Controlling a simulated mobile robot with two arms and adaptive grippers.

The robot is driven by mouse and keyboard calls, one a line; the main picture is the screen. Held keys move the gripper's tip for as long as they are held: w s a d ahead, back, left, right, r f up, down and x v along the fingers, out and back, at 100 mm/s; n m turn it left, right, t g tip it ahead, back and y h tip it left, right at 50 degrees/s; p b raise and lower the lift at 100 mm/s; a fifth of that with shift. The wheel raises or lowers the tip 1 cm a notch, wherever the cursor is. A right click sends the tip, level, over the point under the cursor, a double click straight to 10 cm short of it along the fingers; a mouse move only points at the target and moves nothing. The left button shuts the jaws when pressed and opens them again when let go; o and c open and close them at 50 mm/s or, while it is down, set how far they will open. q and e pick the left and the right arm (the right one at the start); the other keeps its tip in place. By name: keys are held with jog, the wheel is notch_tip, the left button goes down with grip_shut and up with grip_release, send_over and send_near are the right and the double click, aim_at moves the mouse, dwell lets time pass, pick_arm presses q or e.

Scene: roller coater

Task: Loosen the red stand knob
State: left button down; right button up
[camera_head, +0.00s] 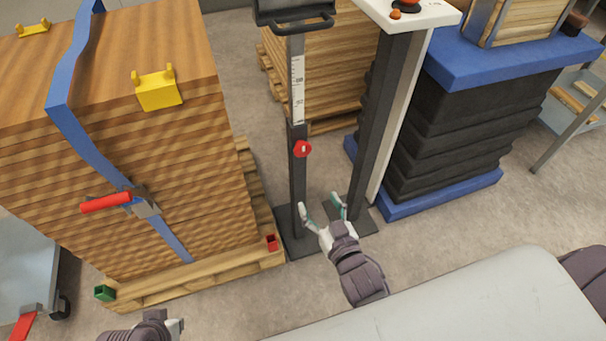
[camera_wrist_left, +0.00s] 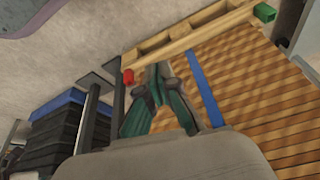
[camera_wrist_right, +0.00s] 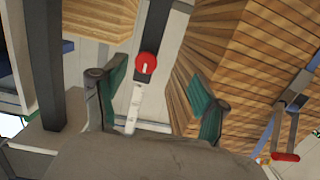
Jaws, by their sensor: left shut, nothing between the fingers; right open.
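The red stand knob (camera_head: 302,148) sits on the dark lower post of a stand (camera_head: 297,185), just below a white ruler strip (camera_head: 297,85). My right gripper (camera_head: 322,207) is open and empty, below and slightly right of the knob in the head view. In the right wrist view the knob (camera_wrist_right: 146,63) shows between the two spread fingers (camera_wrist_right: 157,75), beyond them and apart from them. My left gripper (camera_head: 175,327) is only partly in view at the bottom edge. In the left wrist view its fingers (camera_wrist_left: 158,75) are together with nothing between them.
A strapped wood stack (camera_head: 190,200) on a pallet stands left, with a red-handled strap tensioner (camera_head: 107,202). A second dark post (camera_head: 375,120) stands right of the stand. A blue-topped lift table with black bellows (camera_head: 465,125) is farther right. A grey surface (camera_head: 460,300) lies in front.

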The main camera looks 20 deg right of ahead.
aim_at(303, 150)
jog(key=shift+t, duration=0.8)
jog(key=w+r+b, duration=0.1)
jog(key=w, duration=0.3)
jog(key=w+r+b, duration=0.1)
jog(key=w, duration=0.3)
jog(key=w+r+b, duration=0.1)
jog(key=w+b, duration=0.1)
jog(key=w, duration=0.3)
jog(key=shift+w+d, duration=0.1)
jog(key=shift+d, duration=0.3)
pick_arm(q)
jog(key=w+d+r+t+h, duration=0.1)
jog(key=w+d+r+t, duration=0.2)
jog(key=w+r+t, duration=0.4)
jog(key=shift+w+d+r+h, duration=0.35)
jog(key=shift+w+r+h, duration=0.1)
jog(key=shift+w, duration=0.85)
pick_arm(e)
jog(key=shift+w, duration=0.5)
jog(key=shift+r, duration=0.1)
